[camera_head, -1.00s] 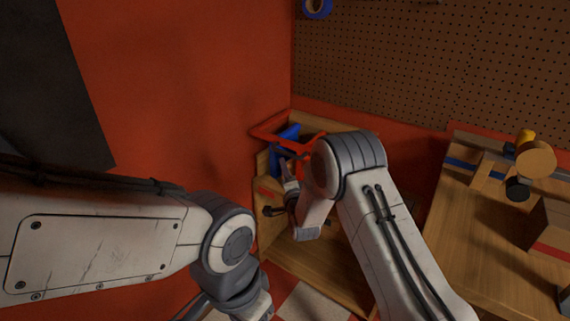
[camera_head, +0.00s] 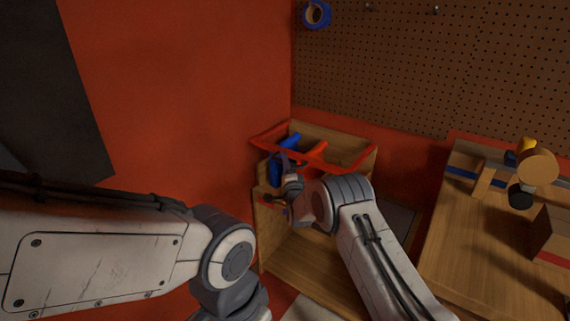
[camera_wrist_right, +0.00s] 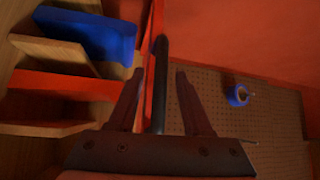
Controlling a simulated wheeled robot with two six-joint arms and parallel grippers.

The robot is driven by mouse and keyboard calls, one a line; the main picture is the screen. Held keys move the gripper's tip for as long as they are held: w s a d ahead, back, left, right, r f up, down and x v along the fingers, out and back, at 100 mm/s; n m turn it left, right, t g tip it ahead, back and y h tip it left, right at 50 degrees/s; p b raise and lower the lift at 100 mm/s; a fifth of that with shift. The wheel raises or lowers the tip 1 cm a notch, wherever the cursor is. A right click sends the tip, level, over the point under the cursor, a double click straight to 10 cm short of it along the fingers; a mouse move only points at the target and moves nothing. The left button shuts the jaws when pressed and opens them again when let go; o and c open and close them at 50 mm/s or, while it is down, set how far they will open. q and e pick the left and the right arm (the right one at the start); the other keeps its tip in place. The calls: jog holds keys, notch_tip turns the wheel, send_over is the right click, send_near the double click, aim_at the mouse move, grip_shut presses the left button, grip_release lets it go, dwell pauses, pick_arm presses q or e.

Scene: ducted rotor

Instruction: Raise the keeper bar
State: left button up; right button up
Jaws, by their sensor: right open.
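A red bar frame, which looks like the keeper bar (camera_head: 268,135), runs around the top of a wooden bin in the head view. In the right wrist view a long red bar (camera_wrist_right: 149,85) stands upright in the picture, with a dark rod (camera_wrist_right: 161,85) alongside it. My right gripper (camera_head: 285,163) is at the bin's upper front left, partly hidden by its own wrist. In the wrist view its open fingers (camera_wrist_right: 158,75) stand on either side of the dark rod and red bar, with gaps visible. My left gripper is out of view; only its arm shows.
A blue part (camera_head: 289,144) sits inside the wooden bin (camera_head: 310,250); it also shows in the wrist view (camera_wrist_right: 90,35). A wooden bench (camera_head: 480,240) with fixtures stands right. A red wall and pegboard (camera_head: 420,70) close the back. A blue tape roll (camera_head: 316,14) hangs there.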

jog(key=shift+w, duration=0.2)
grip_shut()
jog(key=shift+r, duration=0.1)
dwell(1.3)
